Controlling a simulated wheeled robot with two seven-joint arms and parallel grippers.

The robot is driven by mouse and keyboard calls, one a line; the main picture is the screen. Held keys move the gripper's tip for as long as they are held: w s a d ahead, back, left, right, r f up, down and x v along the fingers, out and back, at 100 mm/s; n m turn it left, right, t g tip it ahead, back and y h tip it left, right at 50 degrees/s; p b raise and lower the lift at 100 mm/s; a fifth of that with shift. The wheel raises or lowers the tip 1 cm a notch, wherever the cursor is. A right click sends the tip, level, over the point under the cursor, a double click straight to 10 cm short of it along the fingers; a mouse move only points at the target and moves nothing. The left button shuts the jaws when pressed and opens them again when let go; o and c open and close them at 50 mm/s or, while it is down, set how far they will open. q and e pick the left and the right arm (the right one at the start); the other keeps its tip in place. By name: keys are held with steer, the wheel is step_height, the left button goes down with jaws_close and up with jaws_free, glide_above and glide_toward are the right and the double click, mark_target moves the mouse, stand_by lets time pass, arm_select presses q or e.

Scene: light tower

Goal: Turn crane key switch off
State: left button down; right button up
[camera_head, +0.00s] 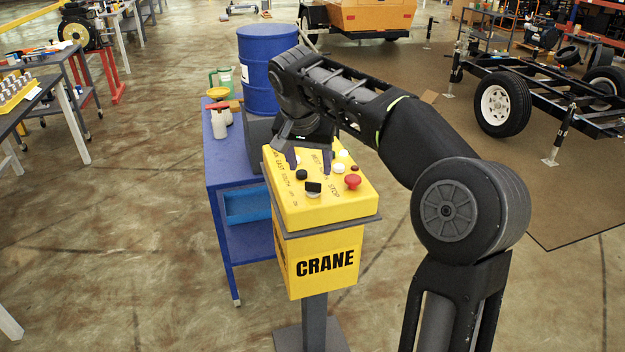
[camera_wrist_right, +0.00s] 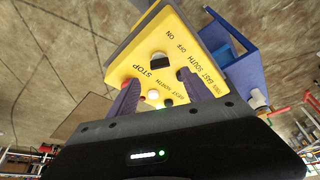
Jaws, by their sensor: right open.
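The yellow crane control box (camera_head: 341,205) stands on a grey post, with its sloped button panel facing up. The black key switch (camera_head: 313,188) sits on the panel's near part. It also shows in the wrist view (camera_wrist_right: 161,62), beyond my fingertips, near the "ON" and "OFF" lettering. My right gripper (camera_head: 308,160) is over the panel's far part, with its two fingers spread and pointing toward the switch. In the wrist view the gripper (camera_wrist_right: 157,78) is open and empty, with the switch ahead of the gap, apart from both fingers. My left gripper is not in view.
A red stop button (camera_head: 353,181) is right of the switch, and a black button (camera_head: 302,174) is just behind it. White buttons (camera_head: 339,167) sit farther back. A blue cart (camera_head: 228,170) and a blue barrel (camera_head: 264,72) stand behind the box. The floor in front is clear.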

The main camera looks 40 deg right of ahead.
mark_target(313, 183)
steer(key=x, duration=0.7)
steer(key=shift+p, duration=0.3)
jaws_close()
